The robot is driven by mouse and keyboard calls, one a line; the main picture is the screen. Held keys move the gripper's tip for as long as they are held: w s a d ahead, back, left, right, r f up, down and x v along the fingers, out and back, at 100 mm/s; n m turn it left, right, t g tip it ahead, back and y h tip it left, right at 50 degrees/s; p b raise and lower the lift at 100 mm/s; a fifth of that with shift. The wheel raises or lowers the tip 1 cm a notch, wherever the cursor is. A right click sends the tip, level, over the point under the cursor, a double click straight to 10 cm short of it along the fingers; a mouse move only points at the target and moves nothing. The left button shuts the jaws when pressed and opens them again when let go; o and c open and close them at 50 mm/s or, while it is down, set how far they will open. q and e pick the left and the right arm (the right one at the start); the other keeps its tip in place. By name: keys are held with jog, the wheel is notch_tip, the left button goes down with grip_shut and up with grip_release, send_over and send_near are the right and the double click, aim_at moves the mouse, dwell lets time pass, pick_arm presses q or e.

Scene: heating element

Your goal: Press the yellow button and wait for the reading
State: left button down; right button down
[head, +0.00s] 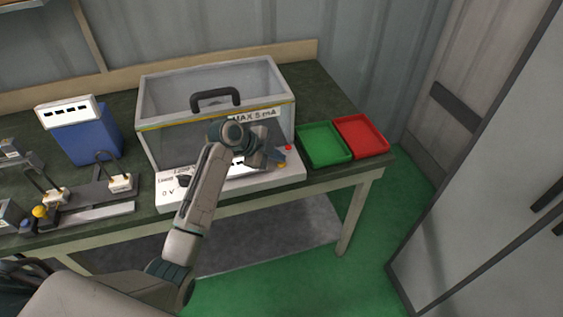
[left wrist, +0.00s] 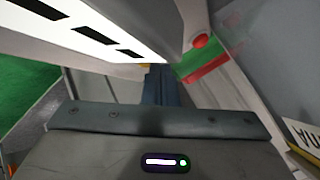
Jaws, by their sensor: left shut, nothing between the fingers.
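The tester (head: 290,174) is a white-fronted unit with a clear-walled box above it, on the dark green bench. The yellow button (head: 281,165) is at the right end of its front panel, just below a red button (head: 288,147). My left gripper (head: 278,157) is shut and empty, with its tips right by the yellow button; I cannot tell whether they touch it. In the left wrist view the closed fingers (left wrist: 160,84) point toward the panel, with the red button (left wrist: 200,40) beyond. The display (left wrist: 90,35) shows only dashes. My right gripper is out of view.
A green tray (head: 325,161) and a red tray (head: 379,149) stand right of the tester. A blue device with a white display (head: 68,112) and a fixture with clips (head: 90,193) stand on the left.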

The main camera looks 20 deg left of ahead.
aim_at(278, 163)
pick_arm(q)
jog(key=shift+f, duration=0.2)
jog(key=shift+r, duration=0.1)
jog(key=shift+r+p, duration=0.65)
jog(key=shift+r, duration=0.2)
jog(key=shift+r+p, duration=1.9)
jog(key=shift+r, duration=0.65)
jog(key=shift+f, duration=0.1)
